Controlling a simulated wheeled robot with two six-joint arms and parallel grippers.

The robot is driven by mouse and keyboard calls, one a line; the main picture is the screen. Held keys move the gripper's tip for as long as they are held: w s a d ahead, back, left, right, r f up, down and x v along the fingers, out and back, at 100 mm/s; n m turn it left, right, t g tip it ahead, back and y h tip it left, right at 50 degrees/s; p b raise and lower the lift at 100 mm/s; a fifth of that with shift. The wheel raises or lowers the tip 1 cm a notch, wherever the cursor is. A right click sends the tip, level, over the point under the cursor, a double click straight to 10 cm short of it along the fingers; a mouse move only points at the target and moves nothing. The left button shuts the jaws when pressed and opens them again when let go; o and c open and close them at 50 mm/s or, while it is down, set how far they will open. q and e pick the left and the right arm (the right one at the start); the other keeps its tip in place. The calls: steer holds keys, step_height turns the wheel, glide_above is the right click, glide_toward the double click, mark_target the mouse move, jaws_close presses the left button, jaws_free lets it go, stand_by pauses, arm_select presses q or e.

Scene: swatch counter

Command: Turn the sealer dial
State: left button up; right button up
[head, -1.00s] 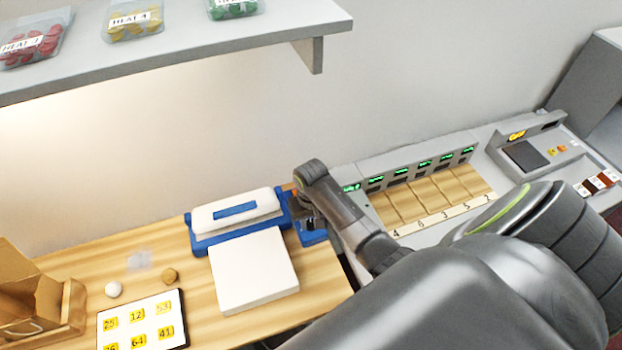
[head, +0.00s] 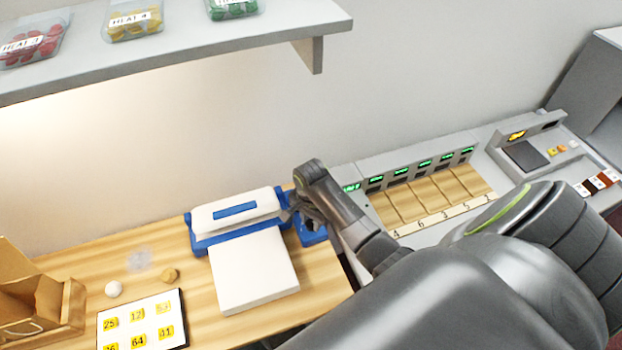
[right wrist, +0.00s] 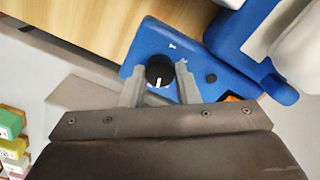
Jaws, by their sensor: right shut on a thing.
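The sealer dial (right wrist: 160,70) is a round black knob with a white mark, set on a blue control box (right wrist: 205,62). In the right wrist view the mark points toward the bottom of the picture. My right gripper (right wrist: 159,72) has one finger on each side of the dial and is shut on it. In the head view my right gripper (head: 303,213) is over the blue box (head: 312,234), and it hides the dial there. The blue and white sealer (head: 236,212) stands just left of it, with a white platform (head: 255,272) in front. My left gripper is not in view.
A shelf (head: 200,50) with labelled bins hangs above. A grey unit with wooden slots (head: 430,198) stands at right.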

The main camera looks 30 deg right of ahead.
steer(key=shift+m, duration=2)
steer(key=o, duration=1)
